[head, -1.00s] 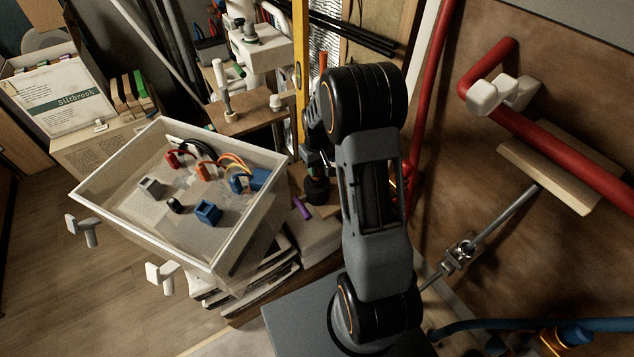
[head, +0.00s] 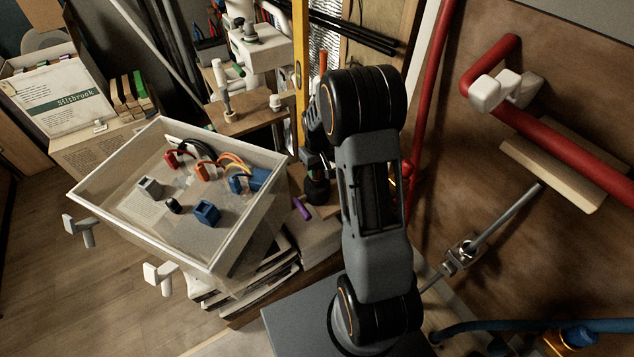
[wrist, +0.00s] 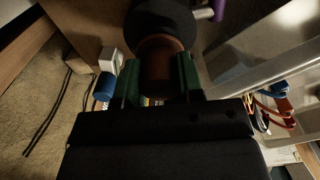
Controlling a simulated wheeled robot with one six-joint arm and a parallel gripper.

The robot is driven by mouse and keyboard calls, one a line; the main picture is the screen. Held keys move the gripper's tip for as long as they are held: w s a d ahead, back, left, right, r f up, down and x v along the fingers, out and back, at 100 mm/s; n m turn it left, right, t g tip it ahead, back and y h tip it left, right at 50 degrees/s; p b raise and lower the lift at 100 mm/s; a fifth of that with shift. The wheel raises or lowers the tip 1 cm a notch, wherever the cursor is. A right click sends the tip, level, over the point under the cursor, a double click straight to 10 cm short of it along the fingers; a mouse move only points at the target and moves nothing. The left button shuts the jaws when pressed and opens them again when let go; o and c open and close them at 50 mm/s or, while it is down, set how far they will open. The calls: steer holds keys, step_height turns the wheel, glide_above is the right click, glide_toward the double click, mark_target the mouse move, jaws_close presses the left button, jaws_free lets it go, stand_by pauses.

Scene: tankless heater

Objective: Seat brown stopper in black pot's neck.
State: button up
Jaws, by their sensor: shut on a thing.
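The brown stopper (wrist: 158,58) is between the two green fingertips of my gripper (wrist: 160,76) in the wrist view, which are shut on it. The black pot (wrist: 163,18) is just beyond the stopper at the top of that view; the stopper overlaps its edge there. I cannot tell whether they touch, and the neck's opening is hidden. In the head view the black pot (head: 317,191) stands on the bench, left of my arm. My gripper (head: 318,160) is just above it, partly hidden behind my arm, and the stopper is not clear there.
A purple piece (head: 302,208) lies just left of the pot. A clear bin (head: 150,232) with blocks and wires stands further left. A yellow level (head: 300,70) rises behind the pot. Red pipes (head: 570,145) and a wooden wall are on the right.

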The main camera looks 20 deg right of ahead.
steer(key=shift+f+b, duration=0.3)
steer(key=shift+f, duration=0.1)
stand_by(0.3)
steer(key=o, duration=1.2)
step_height(320, 180, up, 14)
steer(key=shift+f+b, duration=0.1)
steer(key=shift+b, duration=0.45)
